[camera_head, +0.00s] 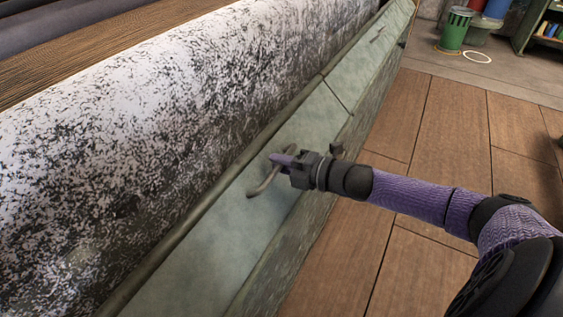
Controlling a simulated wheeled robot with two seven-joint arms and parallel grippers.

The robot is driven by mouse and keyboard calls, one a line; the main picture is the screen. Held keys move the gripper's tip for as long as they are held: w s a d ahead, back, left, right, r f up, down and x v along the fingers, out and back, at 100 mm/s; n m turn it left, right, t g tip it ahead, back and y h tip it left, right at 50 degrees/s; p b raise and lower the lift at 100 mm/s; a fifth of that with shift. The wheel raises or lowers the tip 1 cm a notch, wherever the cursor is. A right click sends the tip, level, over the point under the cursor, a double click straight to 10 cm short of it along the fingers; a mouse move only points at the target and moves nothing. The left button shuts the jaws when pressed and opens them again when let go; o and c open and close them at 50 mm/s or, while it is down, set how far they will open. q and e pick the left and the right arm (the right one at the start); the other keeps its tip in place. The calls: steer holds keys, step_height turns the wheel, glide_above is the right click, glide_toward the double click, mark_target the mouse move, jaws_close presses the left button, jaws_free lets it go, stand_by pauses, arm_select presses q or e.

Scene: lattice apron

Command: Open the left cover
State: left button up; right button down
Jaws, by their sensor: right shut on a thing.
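The near cover (205,245) is a pale green-grey sloping panel along the side of the machine. A seam parts it from a similar far cover (362,60) further up the picture. The near cover lies flat in line with the far one. A curved handle (262,187) sticks up from the near cover. My right gripper (277,160) comes in from the right and is shut on the handle, hiding its upper part. The left gripper is not in view.
A large speckled white and black roll (150,130) lies beside the covers on the left. Clear wooden floor (440,130) lies to the right. A green bucket (455,30), a pale ring (477,57) and a shelf (540,30) stand at the far right.

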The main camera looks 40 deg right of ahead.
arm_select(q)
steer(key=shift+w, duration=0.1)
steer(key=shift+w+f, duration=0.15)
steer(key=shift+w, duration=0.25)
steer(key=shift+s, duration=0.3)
